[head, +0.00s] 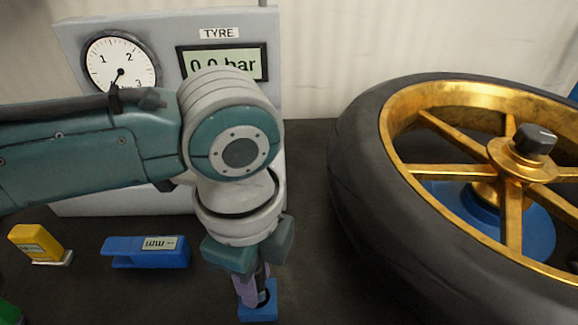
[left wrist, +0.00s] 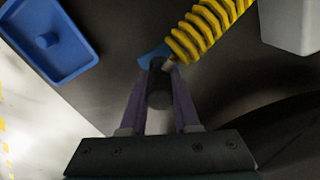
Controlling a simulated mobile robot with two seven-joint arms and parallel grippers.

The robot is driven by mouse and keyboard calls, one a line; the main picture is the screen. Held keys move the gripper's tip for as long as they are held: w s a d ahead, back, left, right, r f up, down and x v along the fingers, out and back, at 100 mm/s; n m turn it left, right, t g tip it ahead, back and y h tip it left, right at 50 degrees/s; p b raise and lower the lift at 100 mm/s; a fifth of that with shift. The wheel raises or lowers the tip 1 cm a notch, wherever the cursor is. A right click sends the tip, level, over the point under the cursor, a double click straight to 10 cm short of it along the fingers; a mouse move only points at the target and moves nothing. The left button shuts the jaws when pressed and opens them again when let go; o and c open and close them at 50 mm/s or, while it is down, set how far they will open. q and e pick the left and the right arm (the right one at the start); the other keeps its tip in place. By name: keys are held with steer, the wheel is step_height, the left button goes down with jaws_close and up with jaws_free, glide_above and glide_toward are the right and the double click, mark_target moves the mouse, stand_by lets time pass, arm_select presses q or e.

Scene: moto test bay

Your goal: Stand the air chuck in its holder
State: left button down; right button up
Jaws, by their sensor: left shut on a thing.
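My left gripper (head: 256,283) points down at the bottom middle of the head view. In the left wrist view its two purple fingers (left wrist: 160,98) are shut on the air chuck, a dark cylinder (left wrist: 159,92). The blue holder (head: 258,312) is directly below the fingers in the head view. A part of it shows behind the chuck in the left wrist view (left wrist: 147,56). The fingers hide most of the chuck in the head view. I cannot tell whether its lower end is inside the holder or just above it. My right gripper is not in view.
A yellow coiled hose (left wrist: 205,30) runs up from near the chuck. A large wheel with gold spokes (head: 345,150) fills the right. A grey gauge panel (head: 165,40) stands behind my arm. A blue gauge (head: 125,257) and a yellow block (head: 35,240) lie left.

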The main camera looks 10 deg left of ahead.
arm_select(q)
steer(key=shift+f+b, duration=0.65)
steer(key=shift+f, duration=0.45)
stand_by(1.1)
stand_by(0.6)
steer(key=shift+a+f, duration=0.1)
steer(key=shift+f, duration=0.05)
stand_by(0.5)
steer(key=c, duration=1.1)
jaws_free()
steer(key=o, duration=0.5)
steer(key=shift+w, duration=0.1)
steer(key=shift+c, duration=0.3)
steer(key=shift+o, duration=1.3)
